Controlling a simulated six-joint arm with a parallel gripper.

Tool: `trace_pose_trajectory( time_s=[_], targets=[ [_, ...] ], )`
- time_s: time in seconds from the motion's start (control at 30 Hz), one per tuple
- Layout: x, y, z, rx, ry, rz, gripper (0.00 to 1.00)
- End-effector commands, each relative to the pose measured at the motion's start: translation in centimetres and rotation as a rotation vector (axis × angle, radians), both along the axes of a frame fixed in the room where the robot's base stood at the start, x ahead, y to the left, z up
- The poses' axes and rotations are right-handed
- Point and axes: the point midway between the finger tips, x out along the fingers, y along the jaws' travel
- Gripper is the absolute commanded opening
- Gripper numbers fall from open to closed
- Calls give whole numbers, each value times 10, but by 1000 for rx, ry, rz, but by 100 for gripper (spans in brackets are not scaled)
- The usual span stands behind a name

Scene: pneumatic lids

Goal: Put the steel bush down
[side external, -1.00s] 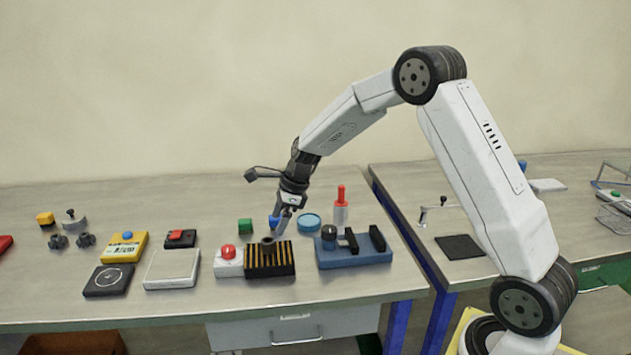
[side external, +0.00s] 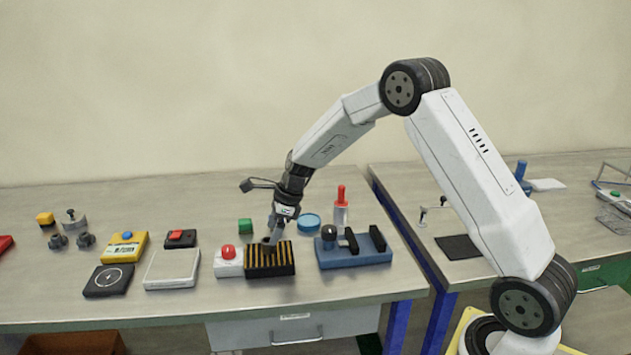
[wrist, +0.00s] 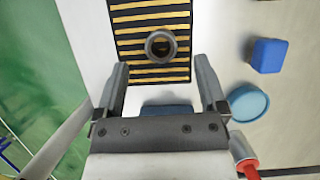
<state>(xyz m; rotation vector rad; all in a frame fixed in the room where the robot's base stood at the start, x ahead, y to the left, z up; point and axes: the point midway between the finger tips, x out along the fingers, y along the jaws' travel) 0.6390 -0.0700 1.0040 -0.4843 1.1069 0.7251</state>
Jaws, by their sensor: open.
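The steel bush (wrist: 160,46), a dark grey ring with an open bore, rests on the black-and-yellow striped block (wrist: 125,35). The block also shows in the side external view (side external: 270,268), where my gripper partly covers the bush. My gripper (wrist: 161,64) is open, its two fingers apart with nothing held between them. In the wrist view the bush lies between and just beyond the fingertips, with a visible gap on each side. In the side external view my gripper (side external: 271,240) is low over the striped block, close to the bush; contact cannot be told.
A white box with a red button (side external: 228,262) adjoins the block on the left; a blue fixture (side external: 355,256) stands at its right. A blue cube (wrist: 268,55) is near.

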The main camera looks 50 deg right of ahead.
Motion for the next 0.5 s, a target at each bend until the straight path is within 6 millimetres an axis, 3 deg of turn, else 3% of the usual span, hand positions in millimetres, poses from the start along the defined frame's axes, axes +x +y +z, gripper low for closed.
trace_pose_trajectory(
  time_s=[0.3, 0.5],
  targets=[
    [11, 10, -31, 0, 1, 1, 91],
    [14, 13, -41, 0, -2, 1, 91]
  ],
)
